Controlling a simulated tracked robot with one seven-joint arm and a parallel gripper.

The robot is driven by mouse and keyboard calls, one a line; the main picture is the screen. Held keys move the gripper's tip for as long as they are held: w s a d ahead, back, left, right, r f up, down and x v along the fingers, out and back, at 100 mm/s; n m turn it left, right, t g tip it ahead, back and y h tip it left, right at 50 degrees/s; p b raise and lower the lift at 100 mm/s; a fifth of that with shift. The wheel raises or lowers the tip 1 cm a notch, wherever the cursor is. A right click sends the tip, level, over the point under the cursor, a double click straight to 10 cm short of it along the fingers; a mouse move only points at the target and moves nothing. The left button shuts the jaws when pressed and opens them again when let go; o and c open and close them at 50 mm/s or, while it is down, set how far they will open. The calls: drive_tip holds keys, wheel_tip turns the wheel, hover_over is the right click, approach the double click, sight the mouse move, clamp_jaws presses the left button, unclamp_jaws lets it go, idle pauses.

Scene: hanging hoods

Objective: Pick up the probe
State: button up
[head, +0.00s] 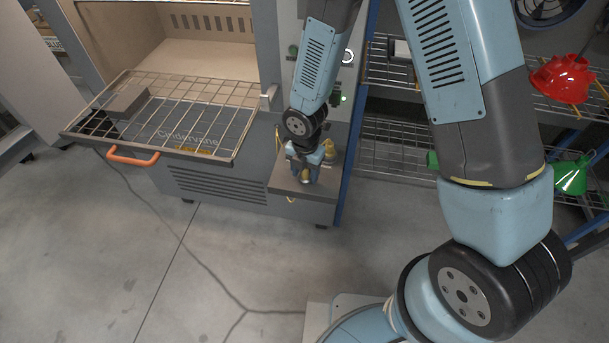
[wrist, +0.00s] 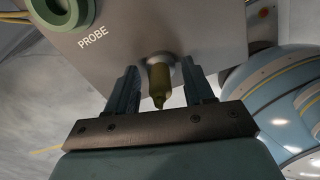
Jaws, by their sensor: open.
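The probe (wrist: 159,84) is a short olive-yellow piece with a narrow tip, seen in the wrist view against a grey panel marked PROBE. My gripper (wrist: 161,70) is open, with one dark finger on each side of the probe and visible gaps between. In the head view my gripper (head: 306,172) is low over the small grey ledge (head: 318,190) at the oven's front right. A bit of yellow shows between the fingers there, but the probe is mostly hidden.
A green ring-shaped fitting (wrist: 62,10) is beside the PROBE label. Wire shelves (head: 395,145) with red and green hoods (head: 563,78) stand right. Floor in front is open.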

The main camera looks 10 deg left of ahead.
drive_tip(key=shift+c, duration=0.4)
drive_tip(key=c, duration=0.8)
drive_tip(key=shift+r, duration=0.1)
drive_tip(key=shift+c, duration=0.2)
